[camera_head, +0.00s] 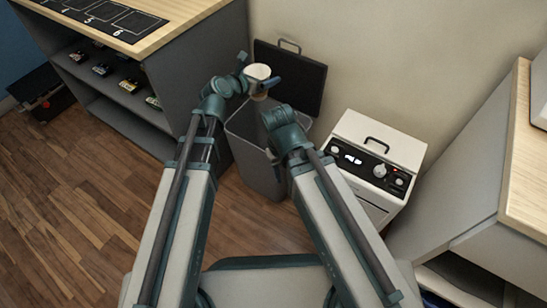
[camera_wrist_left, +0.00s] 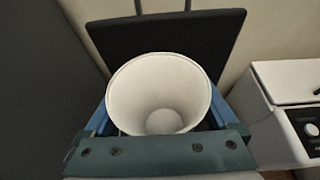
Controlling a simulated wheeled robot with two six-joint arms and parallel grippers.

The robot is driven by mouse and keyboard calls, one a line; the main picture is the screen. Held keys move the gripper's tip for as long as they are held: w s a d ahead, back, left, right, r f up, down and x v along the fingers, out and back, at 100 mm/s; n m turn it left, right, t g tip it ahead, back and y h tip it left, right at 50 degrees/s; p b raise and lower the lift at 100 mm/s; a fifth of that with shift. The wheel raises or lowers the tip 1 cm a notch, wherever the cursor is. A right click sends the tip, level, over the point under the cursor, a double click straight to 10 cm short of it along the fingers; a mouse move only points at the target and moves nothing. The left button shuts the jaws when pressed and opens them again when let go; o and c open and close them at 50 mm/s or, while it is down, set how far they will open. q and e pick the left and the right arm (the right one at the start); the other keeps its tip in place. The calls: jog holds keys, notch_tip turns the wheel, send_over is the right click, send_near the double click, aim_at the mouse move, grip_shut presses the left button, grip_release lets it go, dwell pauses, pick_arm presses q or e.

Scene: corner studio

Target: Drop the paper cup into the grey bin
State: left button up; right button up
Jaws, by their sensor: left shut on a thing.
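The white paper cup (camera_head: 259,71) is held by my left gripper (camera_head: 261,80) above the grey bin (camera_head: 252,162). The bin's dark lid (camera_head: 303,78) stands open at the back, against the wall. In the left wrist view the cup (camera_wrist_left: 160,85) is upright with its open mouth towards the camera, and looks empty. The blue fingers of my left gripper (camera_wrist_left: 162,112) are on both sides of it. The lid (camera_wrist_left: 120,40) rises behind the cup there. My right arm ends over the bin's right side; its fingers cannot be made out.
A white cabinet-like appliance (camera_head: 382,142) with knobs and a handle stands right of the bin. A grey shelf unit with a wooden top (camera_head: 175,18) stands to the left, close to the bin. Another wooden-topped counter (camera_head: 520,150) is at the right. Wooden floor (camera_head: 75,195) is clear at left.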

pick_arm(q)
notch_tip(320, 180, down, 9)
jog(key=w+d+b, duration=0.1)
jog(key=w+b, duration=0.1)
jog(key=b, duration=0.4)
jog(key=shift+r, duration=0.2)
pick_arm(e)
notch_tip(320, 180, down, 9)
jog(key=shift+r, duration=0.15)
pick_arm(q)
jog(key=shift+f+b, duration=0.1)
jog(key=shift+b, duration=0.2)
notch_tip(320, 180, down, 6)
jog(key=b, duration=0.5)
jog(key=shift+b, duration=0.4)
pick_arm(e)
notch_tip(320, 180, down, 6)
pick_arm(q)
jog(key=o, duration=0.9)
jog(key=shift+o, duration=0.2)
